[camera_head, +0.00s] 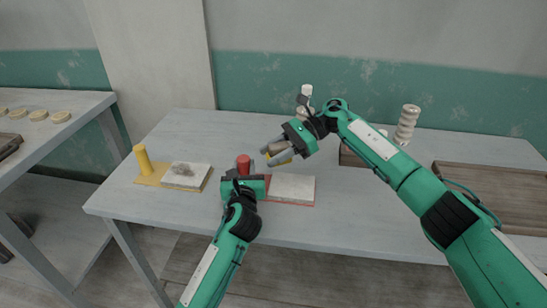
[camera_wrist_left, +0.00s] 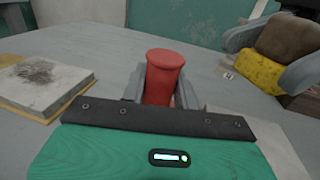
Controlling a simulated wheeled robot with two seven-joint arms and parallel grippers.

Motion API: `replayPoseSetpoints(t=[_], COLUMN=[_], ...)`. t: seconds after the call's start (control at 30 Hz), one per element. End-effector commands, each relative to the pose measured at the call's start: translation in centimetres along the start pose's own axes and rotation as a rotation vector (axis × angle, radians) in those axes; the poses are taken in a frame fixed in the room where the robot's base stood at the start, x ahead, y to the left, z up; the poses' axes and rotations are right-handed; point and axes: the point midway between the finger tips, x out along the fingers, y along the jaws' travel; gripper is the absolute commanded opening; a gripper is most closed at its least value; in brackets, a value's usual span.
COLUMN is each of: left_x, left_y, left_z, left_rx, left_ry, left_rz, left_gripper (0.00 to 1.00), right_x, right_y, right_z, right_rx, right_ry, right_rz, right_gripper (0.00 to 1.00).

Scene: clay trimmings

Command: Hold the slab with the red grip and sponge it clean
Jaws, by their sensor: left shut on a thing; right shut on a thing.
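The red grip (camera_head: 243,163) stands upright at the left end of a red board (camera_head: 300,205). A pale slab (camera_head: 292,186) lies on that board, with no dark mark visible on its top. My left gripper (camera_head: 245,175) is shut on the red grip, which also shows between its fingers in the left wrist view (camera_wrist_left: 163,78). My right gripper (camera_head: 277,153) is shut on a sponge, yellow below and brown above (camera_wrist_left: 258,70), and holds it above the table behind the red grip and slab, apart from the slab.
To the left, a yellow board (camera_head: 151,178) bears a yellow grip (camera_head: 143,158) and a slab (camera_head: 187,174) with a dark smudge. A brown tray (camera_head: 350,157) and stacked pale pieces (camera_head: 407,124) stand at the back right. The table (camera_head: 190,125) is clear at the back left.

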Motion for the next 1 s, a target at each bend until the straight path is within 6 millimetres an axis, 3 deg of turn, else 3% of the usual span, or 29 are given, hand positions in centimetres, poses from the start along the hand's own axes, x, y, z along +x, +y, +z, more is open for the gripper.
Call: replayPoseSetpoints(t=[0.37, 0.4, 0.5, 0.53, 0.83, 1.0], left_x=[0.0, 0.0, 0.0, 0.0, -0.2, -2.1], left_y=[0.0, 0.0, 0.0, 0.0, 0.0, 0.0], left_z=[0.0, 0.0, 0.0, 0.0, 0.0, -0.1], left_rx=[0.0, 0.0, 0.0, 0.0, 0.0, 0.0], left_ry=[0.0, 0.0, 0.0, 0.0, 0.0, 0.0], left_rz=[-0.001, -0.001, -0.001, -0.001, 0.0, -0.001], left_gripper=[0.0, 0.34, 0.54, 0.55, 0.55, 0.55], right_x=[0.0, 0.0, 0.0, 0.0, 0.0, 0.0], right_y=[0.0, 0.0, 0.0, 0.0, 0.0, 0.0], right_z=[0.0, 0.0, 0.0, 0.0, 0.0, 0.0], right_rx=[0.0, 0.0, 0.0, 0.0, 0.0, 0.0], right_ry=[0.0, 0.0, 0.0, 0.0, 0.0, 0.0], right_rz=[0.0, 0.0, 0.0, 0.0, 0.0, 0.0], right_gripper=[0.09, 0.09, 0.09, 0.09, 0.09, 0.09])
